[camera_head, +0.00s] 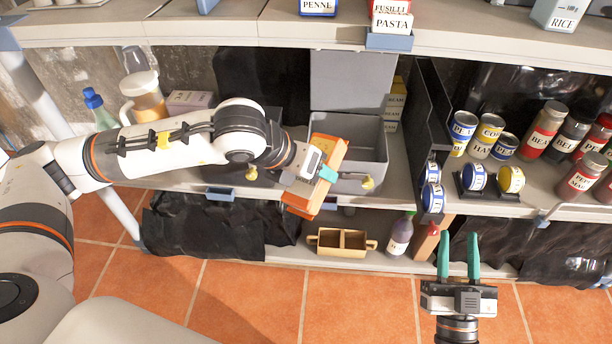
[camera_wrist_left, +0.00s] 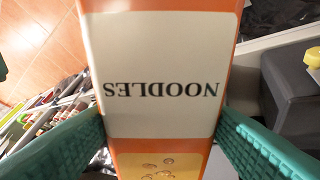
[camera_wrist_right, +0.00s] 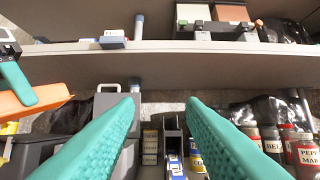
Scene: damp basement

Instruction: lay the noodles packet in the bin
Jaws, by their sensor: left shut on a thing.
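The noodles packet (camera_head: 331,152) is an orange box with a pale label; in the left wrist view the packet (camera_wrist_left: 160,70) fills the middle, its label upside down. My left gripper (camera_head: 327,174) is shut on it and holds it tilted at the front of the grey bin (camera_head: 372,140), covering part of the bin's left front. The bin stands on the middle shelf with its lid up at the back. The packet's lower end hangs in front of the shelf edge. My right gripper (camera_head: 459,242) is open and empty, low in front of the shelf, right of the bin.
A dark divider (camera_head: 432,120) stands right of the bin, with cans (camera_head: 463,128) and spice jars (camera_head: 543,130) beyond. A jug (camera_head: 143,97) and bottle (camera_head: 98,108) stand at left. A wooden caddy (camera_head: 341,243) and bottle (camera_head: 399,236) sit below. The upper shelf overhangs.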

